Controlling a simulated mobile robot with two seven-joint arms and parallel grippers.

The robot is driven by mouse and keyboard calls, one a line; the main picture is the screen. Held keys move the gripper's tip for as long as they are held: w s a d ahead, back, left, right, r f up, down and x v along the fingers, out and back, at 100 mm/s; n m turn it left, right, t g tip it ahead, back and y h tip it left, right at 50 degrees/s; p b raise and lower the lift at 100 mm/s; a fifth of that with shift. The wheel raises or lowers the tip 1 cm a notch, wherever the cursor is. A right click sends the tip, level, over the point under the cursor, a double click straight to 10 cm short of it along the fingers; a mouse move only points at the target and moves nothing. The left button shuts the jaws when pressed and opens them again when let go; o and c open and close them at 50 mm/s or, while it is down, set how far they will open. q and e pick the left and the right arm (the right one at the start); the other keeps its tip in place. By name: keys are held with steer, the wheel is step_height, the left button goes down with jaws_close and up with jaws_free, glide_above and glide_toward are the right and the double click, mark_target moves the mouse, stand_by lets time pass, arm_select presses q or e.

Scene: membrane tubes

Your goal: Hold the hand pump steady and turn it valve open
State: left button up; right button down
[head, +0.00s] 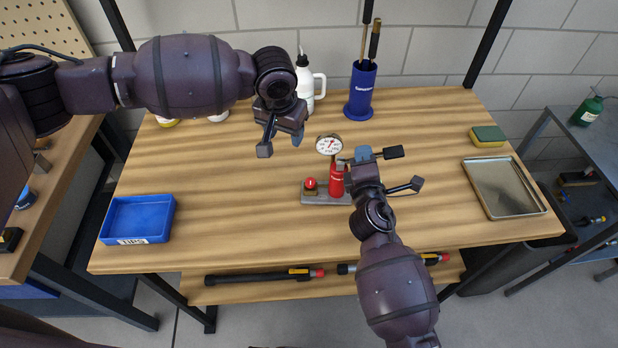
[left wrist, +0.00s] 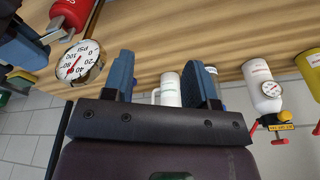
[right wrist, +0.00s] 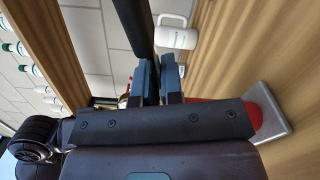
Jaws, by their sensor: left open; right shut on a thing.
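The hand pump has a red body (head: 337,180), a round white gauge (head: 329,146) and a grey base (head: 318,199), standing upright mid-table. A small red knob (head: 310,184), seemingly the valve, sits on the base left of the body. My right gripper (head: 363,156) is shut on the pump's lever by its black handle (head: 394,152); the exact grip is partly hidden. In the right wrist view the fingers (right wrist: 162,75) are close together. My left gripper (head: 281,145) is open and empty, up and left of the gauge, which also shows in the left wrist view (left wrist: 80,62).
A white bottle (head: 305,80) and a blue cup (head: 361,92) holding tools stand at the back. A blue bin (head: 136,216) is at left; a metal tray (head: 503,188) and sponge (head: 487,136) are at right. The table left of the pump is clear.

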arm_select(q)
steer(key=m, duration=0.5)
steer(key=m+t+h, duration=0.1)
steer(key=m+h, duration=0.1)
steer(key=m, duration=3.2)
glide_toward(310, 181)
steer(key=x, duration=0.8)
steer(key=shift+w+d+f, duration=0.1)
steer(key=shift+f, duration=0.3)
steer(key=shift+c, duration=0.4)
